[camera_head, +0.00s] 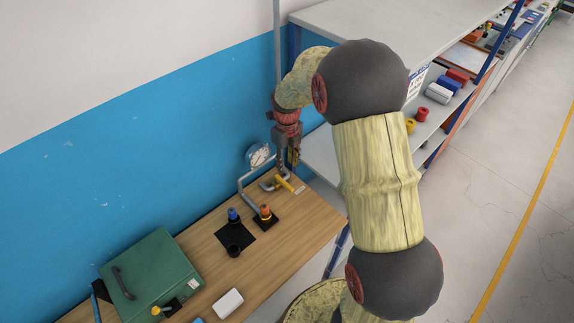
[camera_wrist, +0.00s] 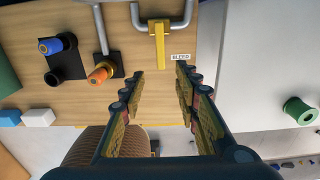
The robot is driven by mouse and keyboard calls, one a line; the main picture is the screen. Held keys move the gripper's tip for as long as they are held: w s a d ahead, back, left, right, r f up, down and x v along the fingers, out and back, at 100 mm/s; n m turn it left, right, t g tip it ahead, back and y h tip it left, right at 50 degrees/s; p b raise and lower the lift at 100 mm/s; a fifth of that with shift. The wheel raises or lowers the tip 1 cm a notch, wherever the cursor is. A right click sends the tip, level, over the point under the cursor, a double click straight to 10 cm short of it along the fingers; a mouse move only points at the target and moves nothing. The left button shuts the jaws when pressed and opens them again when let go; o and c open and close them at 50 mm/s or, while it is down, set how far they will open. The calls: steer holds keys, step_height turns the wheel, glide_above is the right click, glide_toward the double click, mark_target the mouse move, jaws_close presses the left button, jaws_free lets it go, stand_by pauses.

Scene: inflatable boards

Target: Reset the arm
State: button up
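My gripper (camera_head: 291,155) hangs from my raised, bent arm above the far end of the wooden table, close to the blue wall. In the wrist view my gripper (camera_wrist: 161,72) is open, its two fingers well apart, with only the wooden table top showing between them. A yellow handle (camera_wrist: 159,42) on a grey pipe, beside a label reading "BLEED" (camera_wrist: 180,57), lies just beyond the fingertips. The fingers appear apart from it. The yellow handle also shows in the head view (camera_head: 284,184), below my gripper.
A gauge (camera_head: 258,156) on grey pipe stands beside my gripper. A blue-topped fitting (camera_head: 233,215) and an orange-topped fitting (camera_head: 266,211) stand on the table (camera_head: 303,222). A green case (camera_head: 150,278) lies nearer. Shelves (camera_head: 400,22) stand to the right; open floor (camera_head: 500,190) lies beyond.

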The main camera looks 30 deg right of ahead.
stand_by(0.4)
steer(key=s+a+r+n+t+b, duration=0.2)
steer(key=s+r+n, duration=0.3)
steer(key=s+n, duration=0.3)
steer(key=s+a+r+n+t+b, duration=0.1)
steer(key=s+a+r+n+b, duration=0.3)
steer(key=s+n, duration=0.5)
steer(key=s+a+r+n+t+b, duration=0.2)
steer(key=s+a+r+n, duration=0.3)
steer(key=s+n, duration=0.4)
steer(key=r+n+b, duration=0.1)
steer(key=n, duration=0.6)
steer(key=shift+s+r+t, duration=0.2)
steer(key=shift+r+t, duration=0.05)
steer(key=shift+t, duration=0.05)
steer(key=shift+a, duration=0.15)
